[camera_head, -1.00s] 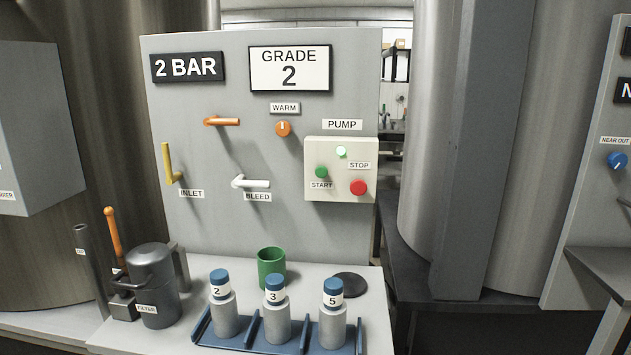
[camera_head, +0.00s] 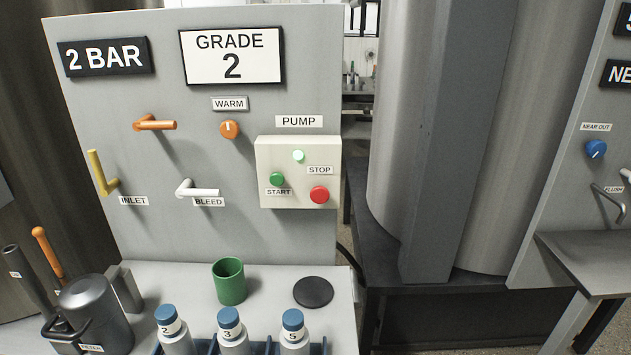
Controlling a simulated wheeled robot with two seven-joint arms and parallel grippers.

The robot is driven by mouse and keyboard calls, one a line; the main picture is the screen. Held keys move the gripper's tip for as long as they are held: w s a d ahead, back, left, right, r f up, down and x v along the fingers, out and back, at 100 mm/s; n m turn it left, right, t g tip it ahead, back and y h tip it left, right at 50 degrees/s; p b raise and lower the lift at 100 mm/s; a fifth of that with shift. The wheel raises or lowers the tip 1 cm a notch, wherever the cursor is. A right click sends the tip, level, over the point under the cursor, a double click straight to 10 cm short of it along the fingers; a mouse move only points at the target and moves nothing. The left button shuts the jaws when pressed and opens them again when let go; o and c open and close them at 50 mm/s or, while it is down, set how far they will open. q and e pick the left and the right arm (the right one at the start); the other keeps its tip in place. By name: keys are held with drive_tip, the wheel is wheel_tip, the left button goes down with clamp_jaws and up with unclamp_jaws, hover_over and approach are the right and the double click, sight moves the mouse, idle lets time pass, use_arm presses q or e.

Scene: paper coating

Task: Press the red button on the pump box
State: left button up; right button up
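The pump box (camera_head: 265,165) is a cream box on the lower right of the grey panel, under a PUMP label. Its red button (camera_head: 319,195) sits at the lower right, below the STOP label (camera_head: 320,170). A green button (camera_head: 277,179) sits at the left, above the START label. A pale green lamp (camera_head: 298,155) glows near the top. Nothing covers the box. Neither of my grippers shows in the view.
The panel carries an orange lever (camera_head: 154,124), yellow inlet lever (camera_head: 102,175), white bleed lever (camera_head: 198,190) and orange knob (camera_head: 229,129). Below stand a green cup (camera_head: 229,283), black disc (camera_head: 313,292), numbered bottles (camera_head: 293,333) and a dark filter pot (camera_head: 95,310).

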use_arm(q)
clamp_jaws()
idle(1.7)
